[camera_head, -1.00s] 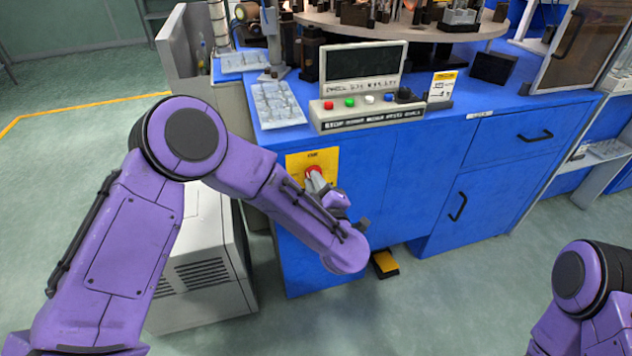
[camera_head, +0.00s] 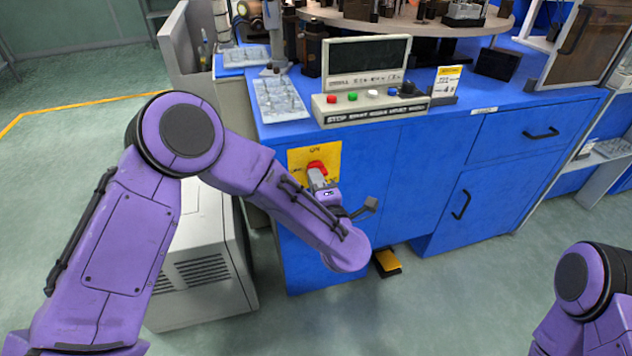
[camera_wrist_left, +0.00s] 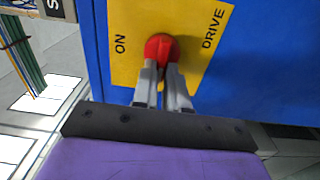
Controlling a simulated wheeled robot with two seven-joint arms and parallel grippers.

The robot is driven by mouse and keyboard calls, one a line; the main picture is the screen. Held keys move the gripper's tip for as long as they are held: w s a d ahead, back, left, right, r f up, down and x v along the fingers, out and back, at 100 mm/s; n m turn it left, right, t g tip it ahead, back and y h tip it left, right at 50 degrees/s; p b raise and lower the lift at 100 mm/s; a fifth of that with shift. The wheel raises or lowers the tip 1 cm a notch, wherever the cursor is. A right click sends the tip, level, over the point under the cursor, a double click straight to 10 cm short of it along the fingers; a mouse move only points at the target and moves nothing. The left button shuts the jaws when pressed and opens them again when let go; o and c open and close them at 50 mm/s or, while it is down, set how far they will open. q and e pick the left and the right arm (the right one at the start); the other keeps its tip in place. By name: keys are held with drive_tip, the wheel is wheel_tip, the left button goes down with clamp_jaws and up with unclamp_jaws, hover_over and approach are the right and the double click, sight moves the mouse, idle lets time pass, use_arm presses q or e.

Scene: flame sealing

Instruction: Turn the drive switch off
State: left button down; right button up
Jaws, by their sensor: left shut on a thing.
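The drive switch is a red knob (camera_head: 317,167) on a yellow plate (camera_head: 331,157) on the front of the blue cabinet. In the left wrist view the red knob (camera_wrist_left: 160,48) sits on the yellow plate (camera_wrist_left: 198,75), marked ON and DRIVE. My left gripper (camera_head: 318,176) is at the knob, and in the left wrist view its two grey fingers (camera_wrist_left: 161,68) are shut on it. The fingers hide the knob's lower part. My right arm shows at the lower right, but its gripper is out of view.
The blue cabinet (camera_head: 400,180) carries a control panel (camera_head: 370,106) with coloured buttons and a small screen. A yellow-topped foot pedal (camera_head: 388,262) is on the floor beside the cabinet. A grey box unit (camera_head: 205,260) stands to the left, partly behind my left arm.

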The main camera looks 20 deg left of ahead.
idle(0.5)
use_arm(q)
drive_tip(key=c, duration=1.2)
unclamp_jaws()
drive_tip(key=shift+o, duration=0.2)
drive_tip(key=v, duration=1)
drive_tip(key=shift+s+d+p, duration=0.2)
drive_tip(key=shift+s+p, duration=0.05)
drive_tip(key=shift+p, duration=0.05)
drive_tip(key=shift+d, duration=0.1)
